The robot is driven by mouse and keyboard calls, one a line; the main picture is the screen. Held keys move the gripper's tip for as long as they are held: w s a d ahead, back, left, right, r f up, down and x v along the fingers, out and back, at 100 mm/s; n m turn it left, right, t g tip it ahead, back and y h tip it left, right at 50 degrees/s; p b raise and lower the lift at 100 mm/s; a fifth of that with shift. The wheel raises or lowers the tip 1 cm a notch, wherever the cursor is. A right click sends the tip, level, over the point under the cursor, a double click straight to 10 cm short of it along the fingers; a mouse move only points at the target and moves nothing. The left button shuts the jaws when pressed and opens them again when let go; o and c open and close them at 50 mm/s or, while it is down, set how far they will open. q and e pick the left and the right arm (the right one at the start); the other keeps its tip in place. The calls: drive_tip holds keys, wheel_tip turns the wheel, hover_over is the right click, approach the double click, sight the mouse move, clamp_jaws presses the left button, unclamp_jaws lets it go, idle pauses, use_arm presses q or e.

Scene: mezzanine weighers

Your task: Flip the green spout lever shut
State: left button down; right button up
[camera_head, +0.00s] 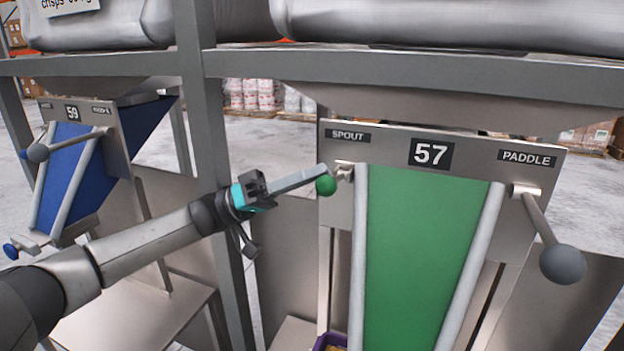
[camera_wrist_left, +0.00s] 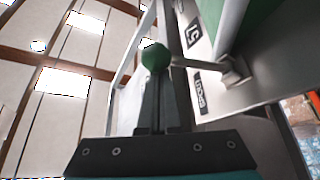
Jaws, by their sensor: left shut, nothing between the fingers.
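The green spout lever's round knob (camera_head: 326,186) is at the upper left of weigher 57's panel, under the SPOUT label. Its short rod runs to a metal pivot (camera_head: 344,171). In the left wrist view the green knob (camera_wrist_left: 155,57) sits just beyond the fingertips, with its rod running right to the pivot (camera_wrist_left: 235,73). My left gripper (camera_head: 322,170) is shut and empty, its fingers reaching right to the knob. In the left wrist view the closed fingers (camera_wrist_left: 153,82) overlap the knob's lower edge; I cannot tell whether they touch it. My right gripper is out of view.
The green chute (camera_head: 418,260) drops below the 57 sign. The paddle lever (camera_head: 562,263) with a grey ball hangs at the right. A purple crate (camera_head: 326,342) shows at the bottom. A grey upright post (camera_head: 208,130) stands behind my left arm. Weigher 59 (camera_head: 72,170) is at the left.

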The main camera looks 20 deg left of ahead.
use_arm(q)
wheel_tip(320, 180, down, 8)
drive_tip(key=m+g+h+b, duration=0.1)
drive_tip(key=m+g+b, duration=0.8)
drive_tip(key=m+b, duration=0.4)
drive_tip(key=shift+a+m+h+b, duration=0.3)
drive_tip(key=shift+a+b, duration=0.05)
drive_tip(key=shift+b, duration=0.3)
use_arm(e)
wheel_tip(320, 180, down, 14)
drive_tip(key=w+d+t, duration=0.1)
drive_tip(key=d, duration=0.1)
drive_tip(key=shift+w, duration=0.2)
